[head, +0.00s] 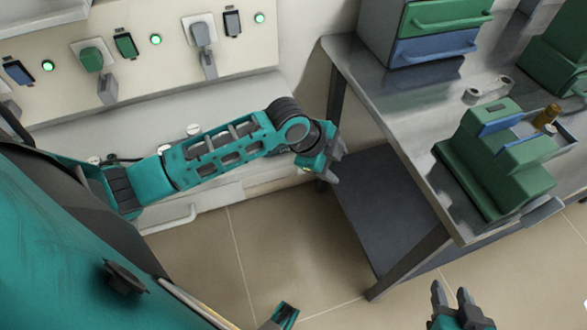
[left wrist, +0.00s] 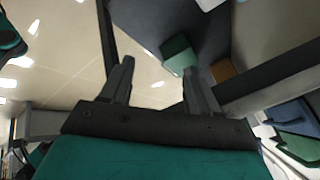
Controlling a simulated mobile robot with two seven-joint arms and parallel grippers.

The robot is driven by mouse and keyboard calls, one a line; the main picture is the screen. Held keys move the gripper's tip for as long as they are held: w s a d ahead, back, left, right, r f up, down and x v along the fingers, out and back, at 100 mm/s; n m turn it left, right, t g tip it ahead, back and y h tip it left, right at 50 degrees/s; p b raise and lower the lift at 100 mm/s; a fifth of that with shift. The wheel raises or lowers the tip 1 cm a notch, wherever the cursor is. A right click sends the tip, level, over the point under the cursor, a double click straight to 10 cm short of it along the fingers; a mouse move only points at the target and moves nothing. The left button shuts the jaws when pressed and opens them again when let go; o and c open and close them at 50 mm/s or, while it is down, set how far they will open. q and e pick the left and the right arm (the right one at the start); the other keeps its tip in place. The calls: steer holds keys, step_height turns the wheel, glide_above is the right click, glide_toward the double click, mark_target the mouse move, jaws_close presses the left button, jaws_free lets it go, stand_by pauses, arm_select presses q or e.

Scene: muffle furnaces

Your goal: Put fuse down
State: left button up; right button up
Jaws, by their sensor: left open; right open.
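My left gripper (head: 330,168) hangs in front of the white bench, left of the metal table, with its fingers apart. In the left wrist view its two dark fingers (left wrist: 158,80) stand apart with nothing between them. My right gripper (head: 455,295) is at the bottom edge, in front of the table, with its fingers apart and empty. A small grey piece with round ends (head: 488,90) lies on the tabletop behind the green machine; it may be the fuse, but I cannot tell for sure. No fuse shows at either gripper.
The metal table (head: 400,100) has a lower shelf (head: 385,205). On it stand a green machine (head: 495,165) and a drawer cabinet (head: 430,30). A cream panel (head: 150,75) with plugs, switches and green lights is at the upper left. The tiled floor (head: 270,250) is clear.

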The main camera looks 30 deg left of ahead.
arm_select(q)
steer(key=s+a+f+n+t, duration=0.1)
steer(key=s+f+n+t, duration=0.1)
steer(key=s+n, duration=0.4)
steer(key=s+a+f+n+t+y, duration=0.1)
steer(key=s+n+t, duration=0.3)
steer(key=s+n, duration=0.3)
steer(key=shift+s+f+n+y, duration=0.15)
steer(key=shift+f+n+y, duration=0.2)
steer(key=shift+n, duration=0.35)
